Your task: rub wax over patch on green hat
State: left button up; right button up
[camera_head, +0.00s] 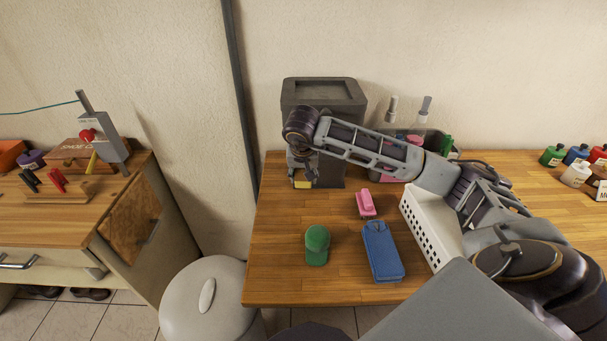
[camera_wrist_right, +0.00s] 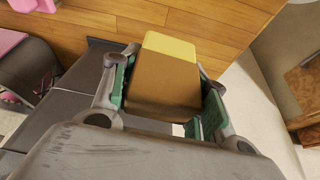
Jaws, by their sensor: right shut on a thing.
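A green hat (camera_head: 317,245) lies on the wooden table (camera_head: 285,280), left of the blue case. I cannot make out a patch on it. My right gripper (camera_head: 303,180) is at the back left of the table, in front of a dark grey block-like stand. It is shut on a block, brown with a pale yellow end, which looks like the wax (camera_wrist_right: 163,78). In the right wrist view the block sits between the green finger pads (camera_wrist_right: 160,100). The yellow end also shows below the gripper in the head view. My left gripper is not in view.
A blue case (camera_head: 382,252) and a pink brush-like thing (camera_head: 366,204) lie right of the hat. A white perforated bin (camera_head: 428,228) stands beside them under my arm. The dark grey stand (camera_head: 323,92) is at the back. Table around the hat's left is clear.

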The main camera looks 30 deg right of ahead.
jog(key=o, duration=0.5)
jog(key=c, duration=0.3)
jog(key=shift+c, duration=0.2)
jog(key=shift+s+a+f, duration=0.15)
jog(key=shift+a+f, duration=0.1)
jog(key=shift+f, duration=0.05)
jog(key=shift+a+f, duration=0.1)
jog(key=shift+a, duration=0.3)
jog(key=shift+s+a, duration=0.1)
jog(key=shift+a, duration=0.05)
